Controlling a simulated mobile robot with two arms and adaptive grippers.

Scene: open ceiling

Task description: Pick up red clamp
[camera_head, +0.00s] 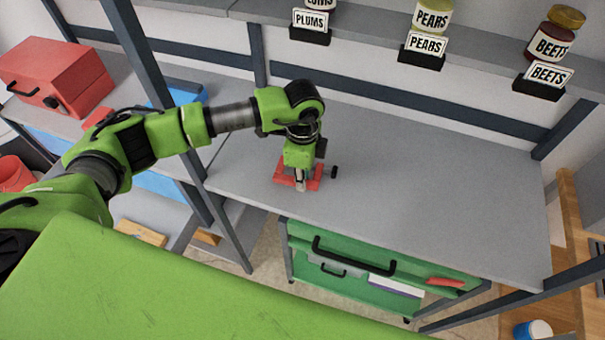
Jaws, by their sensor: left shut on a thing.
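The red clamp (314,183) is on the grey workbench (430,200), near its front left edge. It has a red frame and a dark handle that sticks out to the right. My left gripper (299,180) points down over the clamp and is shut on it. The gripper and wrist hide part of the clamp. I cannot tell whether the clamp touches the bench or is slightly above it. My right gripper is not in view.
A shelf at the back holds jars labelled pears (432,16) and beets (549,45). A red toolbox (55,72) stands on the left shelf. A dark post (150,75) rises beside my left arm. A green drawer unit (300,245) is under the bench. The bench's right side is clear.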

